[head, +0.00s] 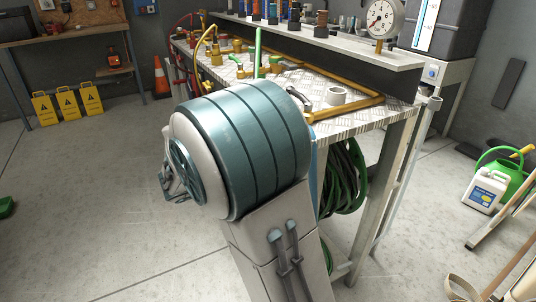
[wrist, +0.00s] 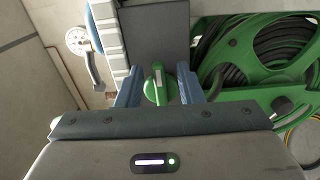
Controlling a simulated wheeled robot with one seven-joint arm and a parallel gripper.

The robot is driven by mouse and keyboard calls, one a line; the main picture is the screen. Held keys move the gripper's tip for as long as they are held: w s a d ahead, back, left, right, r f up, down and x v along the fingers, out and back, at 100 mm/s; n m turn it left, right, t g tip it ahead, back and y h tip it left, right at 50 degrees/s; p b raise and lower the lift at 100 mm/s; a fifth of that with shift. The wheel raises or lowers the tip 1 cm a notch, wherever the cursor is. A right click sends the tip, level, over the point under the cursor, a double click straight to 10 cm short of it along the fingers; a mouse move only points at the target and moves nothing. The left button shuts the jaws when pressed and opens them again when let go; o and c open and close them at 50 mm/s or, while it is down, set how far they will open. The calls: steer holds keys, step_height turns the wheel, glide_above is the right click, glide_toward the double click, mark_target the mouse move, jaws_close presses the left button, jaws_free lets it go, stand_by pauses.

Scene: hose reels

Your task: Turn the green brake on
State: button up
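The green brake is a round green knob with a raised grip bar (wrist: 158,84), seen in the wrist view in front of a dark grey block. My gripper (wrist: 160,88) has its two blue fingers apart, one on each side of the knob. A small gap seems to show between the knob and each finger, but I cannot tell for sure whether either touches. The knob's lower edge is close to my gripper's dark front edge. In the head view my arm hides the gripper and the knob.
A green hose reel (wrist: 268,42) with dark hose stands right of the knob, its frame near my right finger.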

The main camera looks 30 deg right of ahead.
steer(key=shift+s, duration=0.1)
steer(key=a+p, duration=0.2)
steer(key=a, duration=1.1)
steer(key=shift+s+a, duration=0.25)
steer(key=shift+a, duration=0.1)
steer(key=shift+p, duration=0.3)
